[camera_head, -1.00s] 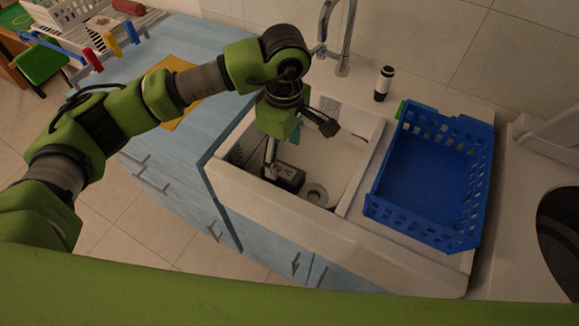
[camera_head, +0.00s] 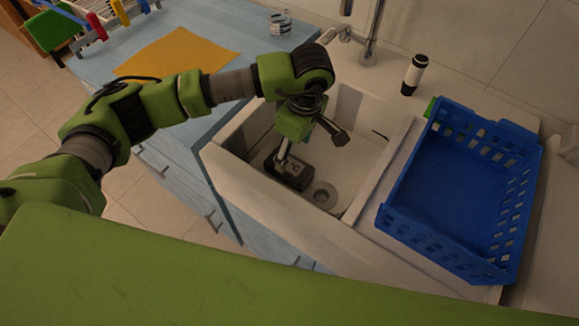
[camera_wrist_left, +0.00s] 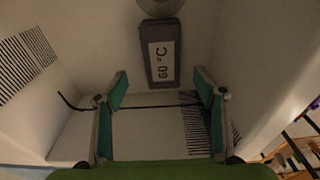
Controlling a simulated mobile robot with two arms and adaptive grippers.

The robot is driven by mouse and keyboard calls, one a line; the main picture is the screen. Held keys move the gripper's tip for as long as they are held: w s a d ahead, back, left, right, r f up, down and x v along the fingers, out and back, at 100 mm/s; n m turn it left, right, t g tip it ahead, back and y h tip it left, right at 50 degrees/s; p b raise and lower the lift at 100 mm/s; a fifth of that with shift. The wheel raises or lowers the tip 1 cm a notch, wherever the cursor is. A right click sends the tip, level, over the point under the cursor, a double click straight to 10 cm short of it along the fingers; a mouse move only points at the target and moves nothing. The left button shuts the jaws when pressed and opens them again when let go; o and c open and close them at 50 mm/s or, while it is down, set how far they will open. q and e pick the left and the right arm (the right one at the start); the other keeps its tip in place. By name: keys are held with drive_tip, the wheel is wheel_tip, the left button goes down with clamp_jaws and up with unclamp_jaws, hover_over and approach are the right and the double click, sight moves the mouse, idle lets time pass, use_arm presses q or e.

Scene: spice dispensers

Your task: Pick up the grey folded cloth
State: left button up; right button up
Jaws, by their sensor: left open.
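I cannot make out a grey folded cloth in either view. My left gripper (camera_head: 311,146) is over the sink (camera_head: 365,160), pointing down into it. In the left wrist view its two green-padded fingers (camera_wrist_left: 160,85) are spread apart with nothing between them. A dark grey block with a white "60 °C" display (camera_head: 290,172) sits in the sink beneath the gripper. It also shows beyond the fingertips in the left wrist view (camera_wrist_left: 161,52). The gripper hides part of the sink. My right gripper is not in view.
A blue slotted basket (camera_head: 455,190) stands right of the sink. A faucet (camera_head: 370,45) and a black-and-white cylinder (camera_head: 414,75) stand behind it. An orange sheet (camera_head: 180,52) and a glass (camera_head: 279,20) are on the blue counter at left. The sink walls enclose the gripper's surroundings.

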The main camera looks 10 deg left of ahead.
sight(289, 165)
use_arm(q)
wheel_tip(289, 165, down, 3)
drive_tip(key=shift+w+a+f, duration=0.1)
drive_tip(key=shift+w+f, duration=0.05)
drive_tip(key=f, duration=0.1)
drive_tip(key=f+p, duration=0.1)
drive_tip(key=f, duration=0.2)
drive_tip(key=shift+s+a+f+p, duration=0.25)
drive_tip(key=shift+a+f+p, duration=0.1)
drive_tip(key=shift+a+f, duration=0.05)
drive_tip(key=shift+w+f, duration=0.1)
drive_tip(key=shift+f, duration=0.1)
drive_tip(key=c, duration=1.2)
